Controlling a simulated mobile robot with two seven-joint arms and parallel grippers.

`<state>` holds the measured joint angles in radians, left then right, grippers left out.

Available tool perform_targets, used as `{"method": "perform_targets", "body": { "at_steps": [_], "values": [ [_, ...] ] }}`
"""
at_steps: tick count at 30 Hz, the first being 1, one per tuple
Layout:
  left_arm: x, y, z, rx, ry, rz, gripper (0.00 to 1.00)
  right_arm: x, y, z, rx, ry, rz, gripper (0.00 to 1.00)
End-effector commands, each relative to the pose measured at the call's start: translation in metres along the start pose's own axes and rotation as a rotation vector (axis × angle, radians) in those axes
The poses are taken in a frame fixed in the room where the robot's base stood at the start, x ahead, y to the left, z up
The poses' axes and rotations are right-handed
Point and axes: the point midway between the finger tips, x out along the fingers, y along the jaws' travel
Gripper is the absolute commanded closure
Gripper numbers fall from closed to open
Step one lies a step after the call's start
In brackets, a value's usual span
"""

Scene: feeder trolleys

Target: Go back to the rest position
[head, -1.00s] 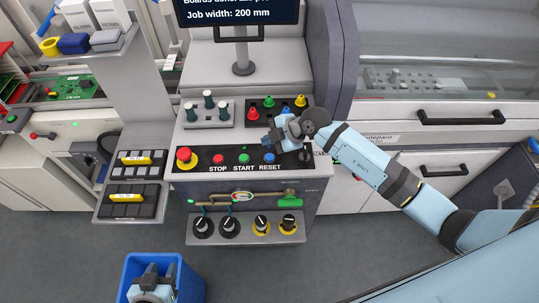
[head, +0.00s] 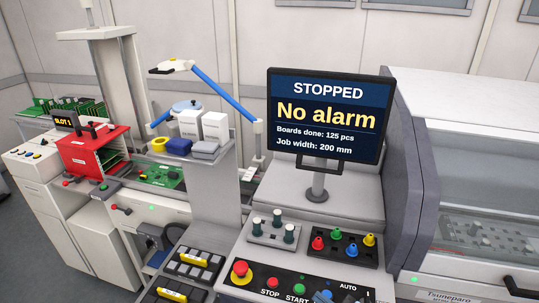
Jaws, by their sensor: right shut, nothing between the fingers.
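The rest of my right arm is below the picture. My left gripper is out of view. The control panel (head: 245,293) has a red mushroom button on a yellow ring (head: 240,271), a red STOP button (head: 272,283) and a green START button (head: 299,288). The monitor (head: 328,115) above it reads STOPPED, No alarm, Boards done 125 pcs, Job width 200 mm.
Colored nozzles (head: 342,243) and grey-topped pegs (head: 273,228) stand in holders behind the buttons. A shelf (head: 205,157) with white boxes is left of the monitor. A red rack (head: 92,150) stands further left, and a clear-covered machine (head: 480,190) is at right.

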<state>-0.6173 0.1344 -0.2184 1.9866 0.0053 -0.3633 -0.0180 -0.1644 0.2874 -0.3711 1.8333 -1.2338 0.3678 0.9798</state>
Motion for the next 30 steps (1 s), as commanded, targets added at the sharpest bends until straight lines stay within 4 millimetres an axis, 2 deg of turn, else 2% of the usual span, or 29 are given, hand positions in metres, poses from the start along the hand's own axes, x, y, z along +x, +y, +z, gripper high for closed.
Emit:
{"method": "perform_targets", "body": {
  "at_steps": [3,7,12,15,20,30],
  "values": [
    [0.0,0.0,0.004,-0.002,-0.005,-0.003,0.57,-0.036,-0.004,0.016,0.134,-0.097,0.215,1.0],
    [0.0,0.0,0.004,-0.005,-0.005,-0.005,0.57,-0.082,-0.02,0.046,0.28,-0.292,0.377,1.0],
    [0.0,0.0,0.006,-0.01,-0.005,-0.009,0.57,-0.139,-0.063,0.078,0.46,-0.558,0.429,1.0],
    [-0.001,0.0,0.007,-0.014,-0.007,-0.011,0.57,-0.161,-0.086,0.086,0.536,-0.659,0.41,1.0],
    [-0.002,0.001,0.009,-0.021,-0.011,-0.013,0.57,-0.175,-0.104,0.09,0.592,-0.727,0.379,1.0],
    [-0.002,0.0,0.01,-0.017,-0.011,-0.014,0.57,-0.176,-0.105,0.09,0.595,-0.731,0.376,1.0]
  ]
}}
